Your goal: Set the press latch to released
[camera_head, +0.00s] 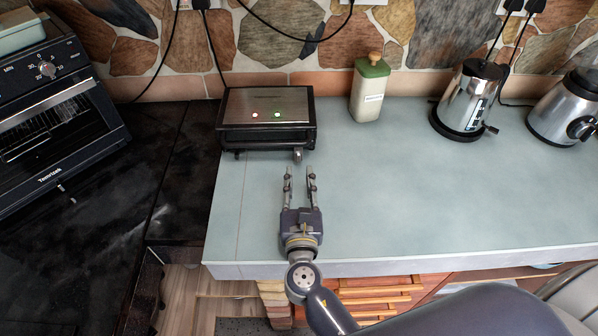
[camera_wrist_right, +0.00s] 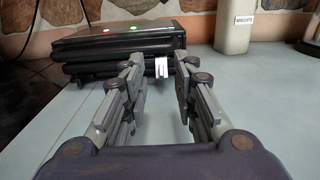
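The press (camera_head: 268,103) is a black-framed appliance with a brushed metal lid, closed, at the back left of the counter. Two small lights, one reddish and one green, glow on its top. Its latch (camera_head: 297,155) is a small metal piece at the front right edge. In the right wrist view the latch (camera_wrist_right: 161,67) shows pale between my fingertips, farther ahead. My right gripper (camera_head: 299,173) is open and empty, pointing at the latch from the front with a small gap. Whether the latch is fastened I cannot tell. My left gripper is not in view.
A white canister with a green lid (camera_head: 369,92) stands right of the press. A metal kettle (camera_head: 465,102) and a blender-like appliance (camera_head: 566,108) stand farther right. A toaster oven (camera_head: 50,115) is at left. The pale counter (camera_head: 400,190) is clear around my gripper.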

